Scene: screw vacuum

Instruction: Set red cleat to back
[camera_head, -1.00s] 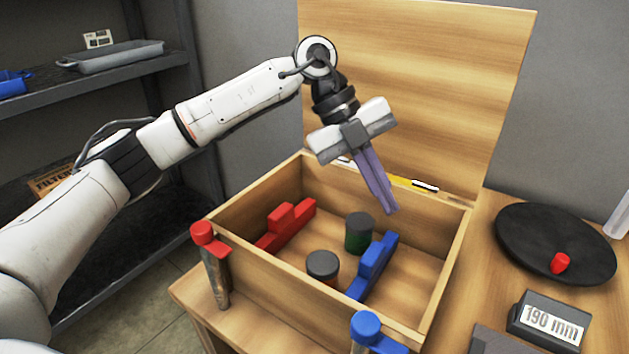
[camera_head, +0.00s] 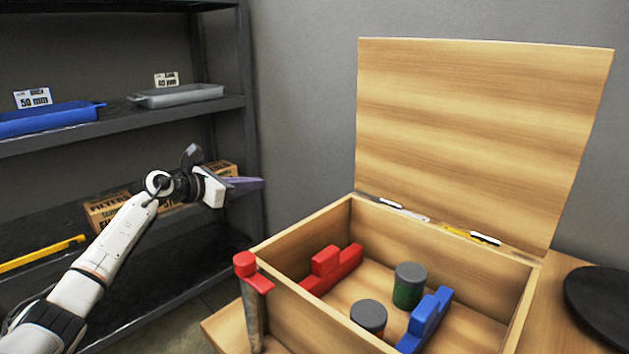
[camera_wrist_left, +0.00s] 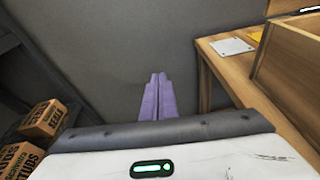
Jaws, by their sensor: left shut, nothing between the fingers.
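A red stepped block (camera_head: 331,267), which looks like the red cleat, lies inside the open wooden box (camera_head: 306,312) along its left part. A blue stepped block (camera_head: 425,318) lies to its right in the box. A post with a red cap and red tab (camera_head: 247,266) stands outside the box's near left corner. My left gripper (camera_head: 260,183) is shut and empty, left of the box and in front of the shelf rack. In the left wrist view its purple fingers (camera_wrist_left: 157,82) are together with nothing between them. My right gripper is not in view.
Two dark-topped jars (camera_head: 408,287) (camera_head: 369,317) stand in the box between the blocks. The lid (camera_head: 480,140) is raised at the back. A shelf rack (camera_head: 130,118) at left holds a blue tray (camera_head: 45,122), a grey tray (camera_head: 180,96) and cartons (camera_head: 108,210). A black disc (camera_head: 605,300) lies at right.

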